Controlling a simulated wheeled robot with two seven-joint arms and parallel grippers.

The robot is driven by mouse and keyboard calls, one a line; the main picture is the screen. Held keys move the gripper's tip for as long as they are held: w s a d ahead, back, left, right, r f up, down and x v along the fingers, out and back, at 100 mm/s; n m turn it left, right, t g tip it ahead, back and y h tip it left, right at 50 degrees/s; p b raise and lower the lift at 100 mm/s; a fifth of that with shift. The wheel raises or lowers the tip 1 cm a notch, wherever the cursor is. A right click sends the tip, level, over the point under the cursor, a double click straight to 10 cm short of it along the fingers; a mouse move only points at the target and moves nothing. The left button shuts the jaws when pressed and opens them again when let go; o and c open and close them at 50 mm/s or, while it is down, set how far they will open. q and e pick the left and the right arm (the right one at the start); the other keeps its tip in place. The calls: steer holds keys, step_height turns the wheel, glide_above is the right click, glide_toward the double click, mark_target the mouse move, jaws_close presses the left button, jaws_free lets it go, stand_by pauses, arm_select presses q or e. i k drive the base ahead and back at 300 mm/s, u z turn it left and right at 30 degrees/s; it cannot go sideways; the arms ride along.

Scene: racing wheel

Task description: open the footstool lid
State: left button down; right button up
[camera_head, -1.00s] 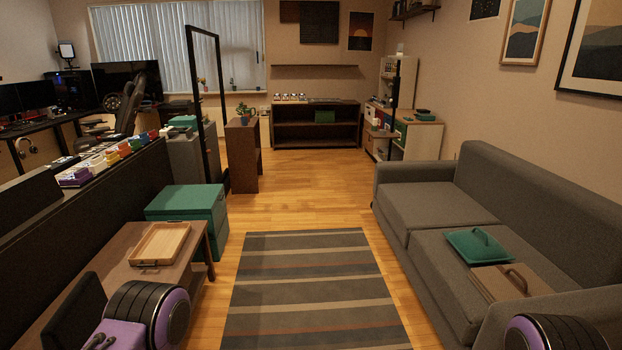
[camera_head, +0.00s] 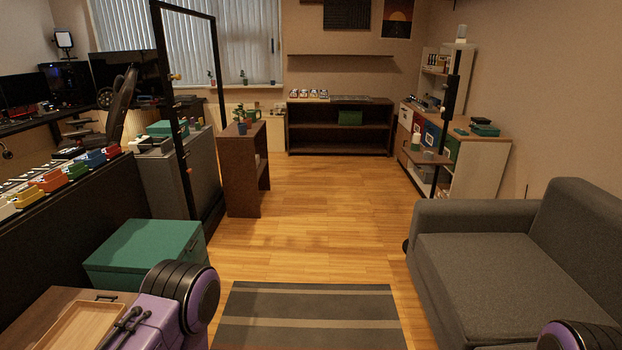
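A teal-green box (camera_head: 145,250), which looks like the footstool, stands on the floor at the left, just beyond the low wooden table. Its flat top (camera_head: 150,240) looks closed. My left arm's purple and black joint shows in front of its near right corner and partly hides it. Only a bit of my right arm shows at the bottom right edge. Neither gripper is in view, so I cannot see whether they are open or shut.
A low table with a wooden tray (camera_head: 85,328) is at the bottom left. A dark narrow shelf unit (camera_head: 243,180) and a tall black frame (camera_head: 215,100) stand beyond the box. A grey sofa (camera_head: 500,260) is at the right. The wooden floor and striped rug (camera_head: 310,310) between are clear.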

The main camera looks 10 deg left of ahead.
mark_target(139, 245)
steer(key=i, duration=3.1)
steer(key=u, duration=2.3)
steer(key=i, duration=0.5)
steer(key=z, duration=0.05)
